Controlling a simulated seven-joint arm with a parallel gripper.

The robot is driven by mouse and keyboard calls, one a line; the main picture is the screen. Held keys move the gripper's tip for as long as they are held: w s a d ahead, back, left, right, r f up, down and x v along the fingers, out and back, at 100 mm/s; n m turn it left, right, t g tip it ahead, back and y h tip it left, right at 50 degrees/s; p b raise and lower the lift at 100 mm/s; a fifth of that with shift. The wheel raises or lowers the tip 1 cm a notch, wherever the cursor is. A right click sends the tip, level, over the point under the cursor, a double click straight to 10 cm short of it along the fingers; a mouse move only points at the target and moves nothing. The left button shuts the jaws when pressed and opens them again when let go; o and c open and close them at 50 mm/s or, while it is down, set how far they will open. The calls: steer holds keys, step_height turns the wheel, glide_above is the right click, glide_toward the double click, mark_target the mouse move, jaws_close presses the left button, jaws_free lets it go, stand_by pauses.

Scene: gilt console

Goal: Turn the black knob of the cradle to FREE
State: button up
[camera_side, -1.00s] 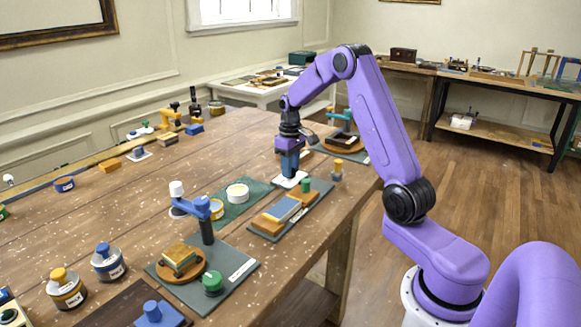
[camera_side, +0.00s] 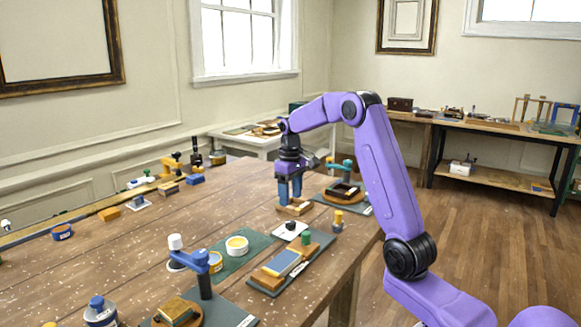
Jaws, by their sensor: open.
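A small black knob (camera_side: 290,225) sits on a white plate (camera_side: 283,234) near the right side of the wooden table. Directly behind the plate is a low light-wood piece (camera_side: 295,208), which seems to be the cradle. My gripper (camera_side: 290,200) points down with its two blue fingers spread and nothing between them. In the picture its fingertips overlap the wood piece, above the knob. I cannot tell how high they are over it. The knob's pointer and any FREE marking are too small to read.
A green-knobbed fixture (camera_side: 286,263) stands just in front of the plate, and a yellow-topped post (camera_side: 338,222) to its right. A dark fixture with a teal arm (camera_side: 343,190) is behind on the right. A white round tub (camera_side: 237,246) is at left.

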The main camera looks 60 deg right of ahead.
step_height(320, 180, up, 9)
stand_by(0.3)
steer(key=shift+a, duration=0.1)
stand_by(0.4)
steer(key=s+a+f+n, duration=0.25)
steer(key=s+a, duration=0.25)
steer(key=a, duration=0.7)
steer(key=s+a+f+n, duration=0.1)
steer(key=s+a+n, duration=0.4)
steer(key=a, duration=0.6)
steer(key=s+a+f+n, duration=0.1)
steer(key=s+f+n, duration=0.1)
steer(key=s, duration=1)
steer(key=s+a+f+n, duration=0.2)
steer(key=s+f, duration=0.3)
steer(key=s, duration=0.7)
steer(key=shift+a+n, duration=0.2)
steer(key=shift+n, duration=0.25)
